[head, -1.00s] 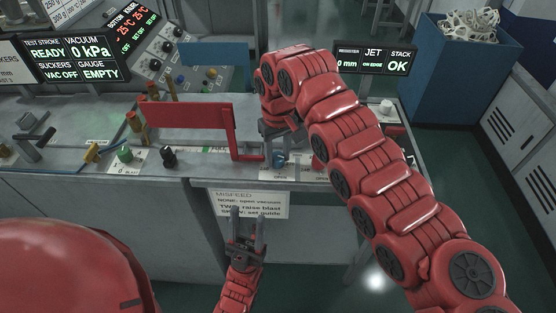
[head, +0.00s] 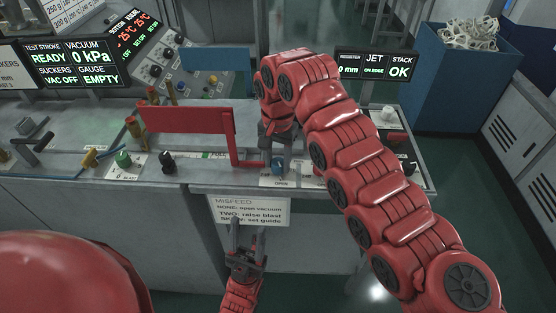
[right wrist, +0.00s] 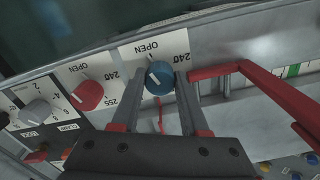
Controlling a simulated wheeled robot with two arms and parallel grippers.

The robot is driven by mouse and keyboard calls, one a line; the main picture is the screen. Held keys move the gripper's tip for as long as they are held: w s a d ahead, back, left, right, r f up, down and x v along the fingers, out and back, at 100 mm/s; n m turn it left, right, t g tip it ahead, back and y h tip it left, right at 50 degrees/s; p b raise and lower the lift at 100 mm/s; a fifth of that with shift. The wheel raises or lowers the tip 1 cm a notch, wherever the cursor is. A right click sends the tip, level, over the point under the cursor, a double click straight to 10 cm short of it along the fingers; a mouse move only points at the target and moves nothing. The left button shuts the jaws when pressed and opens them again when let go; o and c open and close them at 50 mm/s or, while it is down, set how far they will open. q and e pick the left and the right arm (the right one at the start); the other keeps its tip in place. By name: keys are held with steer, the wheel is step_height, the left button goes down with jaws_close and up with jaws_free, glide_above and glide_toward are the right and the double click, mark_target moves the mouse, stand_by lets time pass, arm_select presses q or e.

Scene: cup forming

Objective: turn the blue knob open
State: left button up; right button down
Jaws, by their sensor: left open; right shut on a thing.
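The blue knob (head: 278,167) sits on the machine's front ledge, on a white label reading OPEN. In the right wrist view the blue knob (right wrist: 159,78) is between the two fingers of my right gripper (right wrist: 162,73), which is shut on it. A pale line on its top points to the upper left there; OPEN and 240 are printed around it. In the head view my right gripper (head: 277,157) reaches down over the knob and partly hides it. My left gripper (head: 250,223) is open and empty, low in front of the cabinet's MISFEED sign.
A red knob (right wrist: 89,95) and a grey knob (right wrist: 37,114) stand beside the blue one in the right wrist view. A red bar frame (head: 187,120) stands close to my right gripper.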

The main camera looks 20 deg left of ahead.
steer(key=shift+w+r+m, duration=0.1)
steer(key=shift+m, duration=0.5)
steer(key=shift+c, duration=2.1)
jaws_free()
